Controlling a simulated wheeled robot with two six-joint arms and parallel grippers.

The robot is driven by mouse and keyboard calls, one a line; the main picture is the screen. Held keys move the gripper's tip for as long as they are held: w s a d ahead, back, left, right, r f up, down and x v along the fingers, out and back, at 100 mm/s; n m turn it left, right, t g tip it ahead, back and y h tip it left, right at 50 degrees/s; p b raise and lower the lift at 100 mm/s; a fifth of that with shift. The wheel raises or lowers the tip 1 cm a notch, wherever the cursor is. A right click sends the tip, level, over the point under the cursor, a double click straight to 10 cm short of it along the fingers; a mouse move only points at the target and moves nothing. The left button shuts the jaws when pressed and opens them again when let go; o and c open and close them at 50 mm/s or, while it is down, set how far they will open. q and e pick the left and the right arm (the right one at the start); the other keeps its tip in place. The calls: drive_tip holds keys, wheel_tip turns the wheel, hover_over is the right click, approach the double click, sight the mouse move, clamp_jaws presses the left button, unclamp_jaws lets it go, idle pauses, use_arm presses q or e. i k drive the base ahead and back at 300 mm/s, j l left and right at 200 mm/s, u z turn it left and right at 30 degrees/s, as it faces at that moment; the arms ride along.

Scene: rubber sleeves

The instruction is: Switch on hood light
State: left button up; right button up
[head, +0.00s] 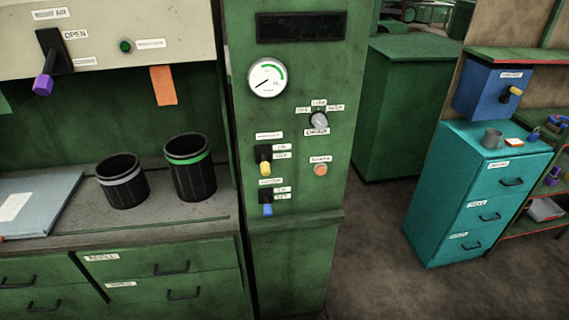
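A green control column (295,240) stands in the middle of the head view. It carries a switch with a yellow lever (265,169) and, below it, a switch with a blue lever (267,210). Both levers point down. The small labels above them are too blurred to read, so I cannot tell which is the hood light. A green round button (125,46) and a purple-handled lever (43,84) by an OPEN label sit on the pale hood (180,22) at the upper left. Neither of my grippers is in view.
The column also has a gauge (267,78), a grey rotary knob (319,120) and an orange button (320,169). Two black bins (190,168) and a blue folder (38,205) lie on the left counter. A teal cabinet (475,190) stands right; floor between is clear.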

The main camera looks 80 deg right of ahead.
sight(265, 165)
drive_tip(key=z, duration=2.8)
drive_tip(key=i+l+z, duration=0.25)
drive_tip(key=i+l, duration=0.1)
drive_tip(key=i, duration=0.05)
